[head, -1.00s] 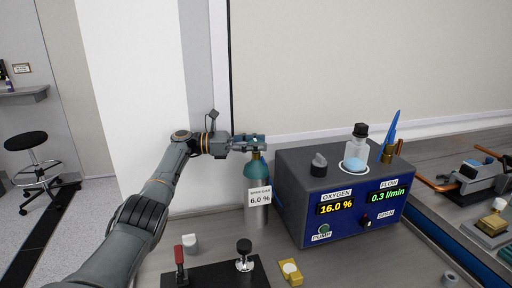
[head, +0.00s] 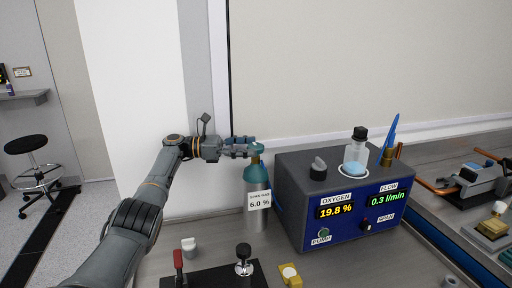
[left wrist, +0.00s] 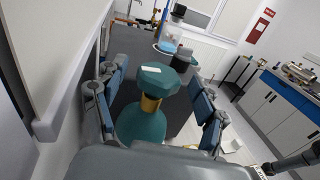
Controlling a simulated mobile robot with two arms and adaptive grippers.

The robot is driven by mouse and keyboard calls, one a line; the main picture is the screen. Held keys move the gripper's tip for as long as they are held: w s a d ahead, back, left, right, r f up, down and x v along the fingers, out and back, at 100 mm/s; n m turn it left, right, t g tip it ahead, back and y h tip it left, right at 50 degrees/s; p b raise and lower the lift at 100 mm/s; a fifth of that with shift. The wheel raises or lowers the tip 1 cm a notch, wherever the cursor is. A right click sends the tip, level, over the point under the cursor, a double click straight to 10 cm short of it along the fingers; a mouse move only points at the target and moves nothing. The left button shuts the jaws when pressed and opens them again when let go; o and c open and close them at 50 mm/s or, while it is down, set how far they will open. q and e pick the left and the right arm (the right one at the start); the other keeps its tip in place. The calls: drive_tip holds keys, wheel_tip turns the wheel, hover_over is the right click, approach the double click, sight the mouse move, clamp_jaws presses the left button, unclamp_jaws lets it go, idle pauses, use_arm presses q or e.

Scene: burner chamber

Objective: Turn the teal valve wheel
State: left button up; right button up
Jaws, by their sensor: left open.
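The teal valve wheel (head: 257,149) sits on a brass neck on top of a gas cylinder (head: 257,217) with a teal shoulder and a label reading 6.0 %. In the left wrist view the wheel (left wrist: 157,80) shows a pale mark on its top and lies between the two blue-padded fingers, with a gap on each side. My left gripper (head: 241,147) is open at the wheel's left side, level with it, in the head view. It also shows in the left wrist view (left wrist: 158,98). My right gripper is not in view.
The oxygen analyser box (head: 325,205) stands just right of the cylinder, reading 19.8 % and 0.3 l/min, with a glass bottle (head: 356,155) on top. A dark plate with a red-handled clamp (head: 178,262) and a black knob (head: 243,251) lies in front. The wall is close behind.

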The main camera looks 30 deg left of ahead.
use_arm(q)
drive_tip(key=v, duration=0.5)
idle(0.4)
